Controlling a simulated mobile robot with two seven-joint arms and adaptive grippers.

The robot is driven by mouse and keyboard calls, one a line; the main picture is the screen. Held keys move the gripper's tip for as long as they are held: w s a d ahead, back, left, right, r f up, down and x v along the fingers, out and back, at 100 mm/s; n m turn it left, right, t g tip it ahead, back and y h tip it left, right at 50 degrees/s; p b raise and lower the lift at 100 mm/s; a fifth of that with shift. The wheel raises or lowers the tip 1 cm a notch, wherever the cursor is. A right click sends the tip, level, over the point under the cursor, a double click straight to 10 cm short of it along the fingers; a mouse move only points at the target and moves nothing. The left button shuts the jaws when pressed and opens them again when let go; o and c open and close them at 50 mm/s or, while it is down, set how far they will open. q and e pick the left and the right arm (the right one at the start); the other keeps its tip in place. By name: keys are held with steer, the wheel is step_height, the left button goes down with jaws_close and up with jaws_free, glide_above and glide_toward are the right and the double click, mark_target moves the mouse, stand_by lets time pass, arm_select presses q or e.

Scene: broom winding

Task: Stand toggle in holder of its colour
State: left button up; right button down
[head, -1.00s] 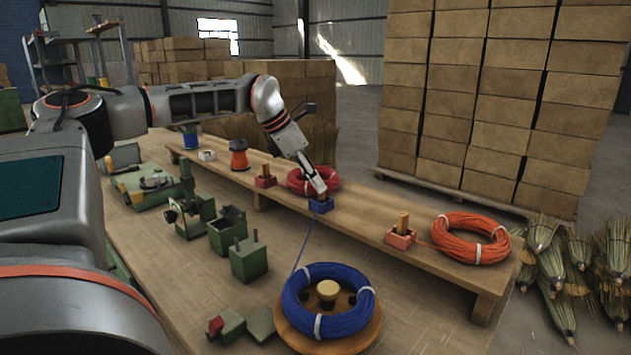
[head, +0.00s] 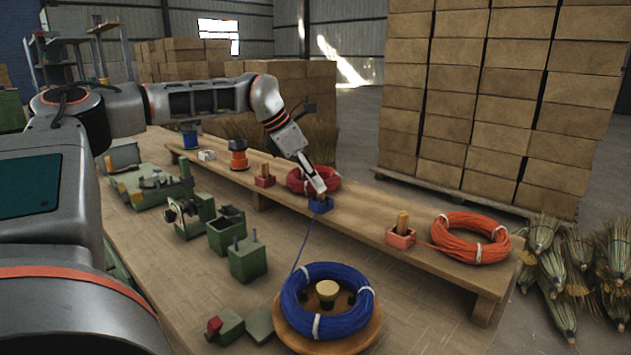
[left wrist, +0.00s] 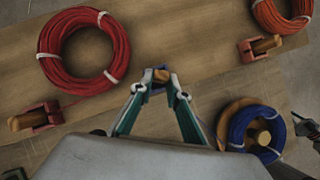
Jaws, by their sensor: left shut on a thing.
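My left gripper (head: 317,188) is shut at the blue holder (head: 320,205) on the bench. In the left wrist view the gripper (left wrist: 160,82) has a small wooden toggle (left wrist: 160,76) between its fingertips. The fingers hide most of the toggle, and I cannot tell if it is seated in the holder. A blue cord runs from that holder down to the blue coil (head: 328,322). A wooden toggle (head: 265,169) stands in the red holder (head: 265,182). Another toggle (head: 403,221) stands in the orange holder (head: 401,239).
The red coil (head: 301,179) lies behind my left gripper. The orange coil (head: 471,238) lies at the bench's right end. Spools and green fixtures (head: 248,258) stand to the left. Stacked boxes (head: 495,100) and broom heads (head: 555,270) are beyond the bench.

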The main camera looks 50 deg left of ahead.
arm_select(q)
steer(key=shift+f, duration=0.55)
arm_select(e)
steer(key=shift+f, duration=0.1)
